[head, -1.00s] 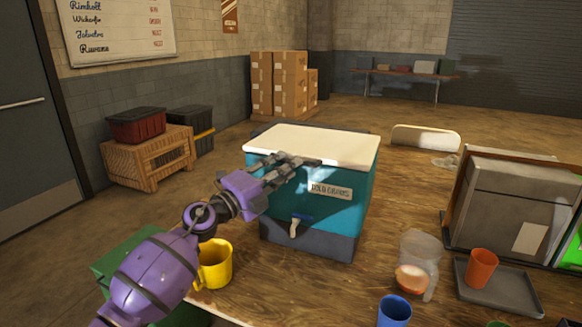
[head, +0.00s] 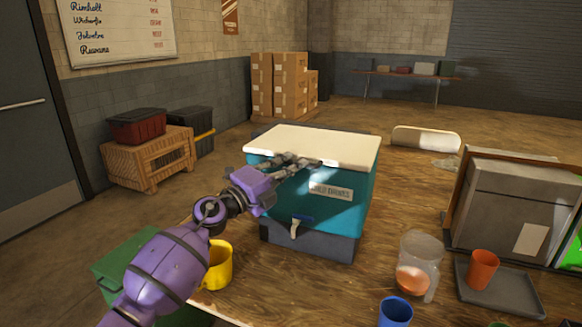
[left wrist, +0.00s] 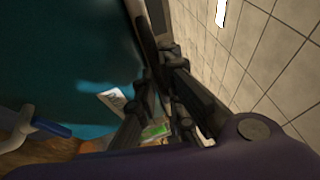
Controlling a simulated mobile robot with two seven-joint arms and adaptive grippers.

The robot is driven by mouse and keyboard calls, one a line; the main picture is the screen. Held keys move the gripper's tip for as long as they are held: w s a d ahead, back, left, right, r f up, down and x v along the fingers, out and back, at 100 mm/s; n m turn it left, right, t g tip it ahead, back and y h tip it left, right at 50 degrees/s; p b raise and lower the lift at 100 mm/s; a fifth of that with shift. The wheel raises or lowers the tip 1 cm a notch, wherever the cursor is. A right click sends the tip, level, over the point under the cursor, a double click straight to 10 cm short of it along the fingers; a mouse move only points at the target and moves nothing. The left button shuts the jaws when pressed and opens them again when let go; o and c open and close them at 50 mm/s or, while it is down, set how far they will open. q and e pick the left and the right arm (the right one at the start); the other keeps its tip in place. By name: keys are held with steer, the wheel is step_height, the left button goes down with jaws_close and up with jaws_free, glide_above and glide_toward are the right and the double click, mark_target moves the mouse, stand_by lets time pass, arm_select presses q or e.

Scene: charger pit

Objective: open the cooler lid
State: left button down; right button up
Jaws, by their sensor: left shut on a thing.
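The cooler (head: 330,215) stands on the wooden table, with a teal body, a dark base and a cream lid (head: 315,143). The lid lies over the top and looks closed or almost closed. My left gripper (head: 312,162) is at the lid's front edge, above the label, and is shut on the lid. In the left wrist view the gripper (left wrist: 165,95) is against the cooler's teal front (left wrist: 60,60); its fingers hide the exact grip. A spigot (head: 298,226) sits low on the cooler's front. My right gripper is not in view.
A yellow mug (head: 218,265) stands close by my left forearm. A clear pitcher (head: 418,265), a blue cup (head: 394,312) and an orange cup (head: 482,268) on a grey tray (head: 510,292) are to the right. A large grey box (head: 510,205) stands behind the tray.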

arm_select(q)
steer(key=w+d+r+p, duration=0.1)
steer(key=w+r+p, duration=0.2)
steer(key=r, duration=0.6)
steer(key=w+d+r+p, duration=0.1)
steer(key=w+r+p, duration=0.1)
steer(key=r+p, duration=0.3)
steer(key=shift+w+r, duration=0.4)
steer(key=shift+r, duration=1.5)
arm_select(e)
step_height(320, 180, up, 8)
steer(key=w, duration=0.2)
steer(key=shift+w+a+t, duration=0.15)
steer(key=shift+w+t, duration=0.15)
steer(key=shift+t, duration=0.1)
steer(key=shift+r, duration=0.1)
